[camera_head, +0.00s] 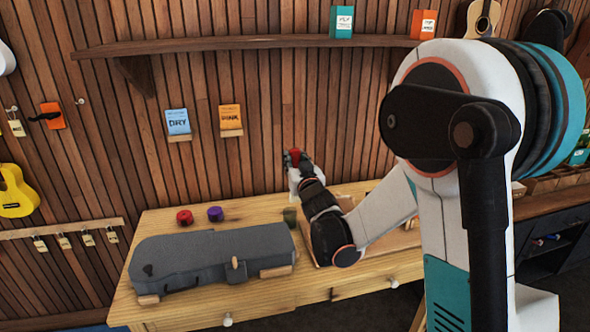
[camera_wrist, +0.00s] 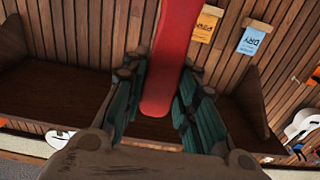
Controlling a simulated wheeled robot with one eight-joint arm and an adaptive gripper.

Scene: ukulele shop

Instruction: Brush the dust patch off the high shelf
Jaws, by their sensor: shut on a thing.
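The high shelf (camera_head: 230,45) is a long brown board on the slatted wall, across the top of the head view. No dust patch can be made out on it. My gripper (camera_head: 295,158) is below the shelf and above the bench, near the wall. In the wrist view, my gripper (camera_wrist: 160,80) has its green-padded fingers on either side of a long red bar (camera_wrist: 172,50) and is shut on it. The bar may be a brush handle; no bristles show. The dark underside of the shelf (camera_wrist: 55,95) appears behind it, upside down.
A teal box (camera_head: 341,22) and an orange box (camera_head: 423,24) stand on the shelf's right part. A grey instrument case (camera_head: 210,262) lies on the wooden bench (camera_head: 310,295). Red (camera_head: 184,217) and purple (camera_head: 215,214) pots stand behind it. Blue and orange cards hang on the wall.

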